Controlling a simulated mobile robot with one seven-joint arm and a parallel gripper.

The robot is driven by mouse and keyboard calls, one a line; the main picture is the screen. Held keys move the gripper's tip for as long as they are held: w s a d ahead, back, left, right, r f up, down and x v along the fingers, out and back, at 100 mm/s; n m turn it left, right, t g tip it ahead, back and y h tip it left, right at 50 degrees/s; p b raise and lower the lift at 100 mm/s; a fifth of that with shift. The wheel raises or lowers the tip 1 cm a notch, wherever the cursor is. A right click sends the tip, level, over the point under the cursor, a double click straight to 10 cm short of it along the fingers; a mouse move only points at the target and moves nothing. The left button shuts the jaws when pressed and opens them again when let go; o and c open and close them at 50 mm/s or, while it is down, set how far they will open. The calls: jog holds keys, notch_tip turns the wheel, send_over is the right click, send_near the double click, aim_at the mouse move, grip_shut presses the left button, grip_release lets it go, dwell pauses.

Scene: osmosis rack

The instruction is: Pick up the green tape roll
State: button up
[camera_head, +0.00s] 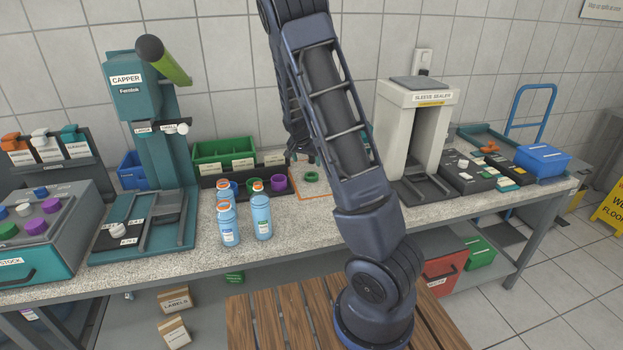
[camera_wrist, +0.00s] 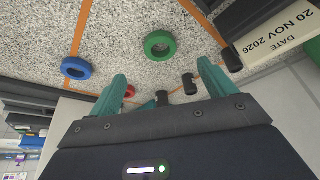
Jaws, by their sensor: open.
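The green tape roll (camera_wrist: 158,35) lies flat on the speckled counter in the wrist view, beyond my fingertips and near the middle. In the head view a green ring (camera_head: 311,180) lies inside an orange outline, just left of my arm. My gripper (camera_wrist: 165,80) is open, its two teal fingers spread apart with no roll between the tips. The green roll is apart from both fingers. In the head view my gripper is hidden behind my arm.
In the wrist view a blue roll (camera_wrist: 76,74) lies left, a red roll (camera_wrist: 130,94) shows by the left finger, and small black pieces lie near the right finger. The sleeve sealer (camera_head: 417,97) stands right of my arm; blue bottles (camera_head: 261,216) stand left.

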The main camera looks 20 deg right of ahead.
send_over(312, 175)
jog(key=s+a, duration=0.2)
jog(key=s, duration=0.1)
jog(key=f, duration=0.5)
jog(key=shift+w+a, duration=0.2)
jog(key=shift+w, duration=0.05)
jog(key=shift+w+d+x, duration=0.1)
jog(key=shift+x, duration=1.25)
jog(key=shift+w+d+x, duration=0.1)
jog(key=shift+d+x, duration=0.05)
jog(key=shift+x, duration=1.25)
jog(key=shift+r, duration=0.2)
jog(key=c, duration=1.1)
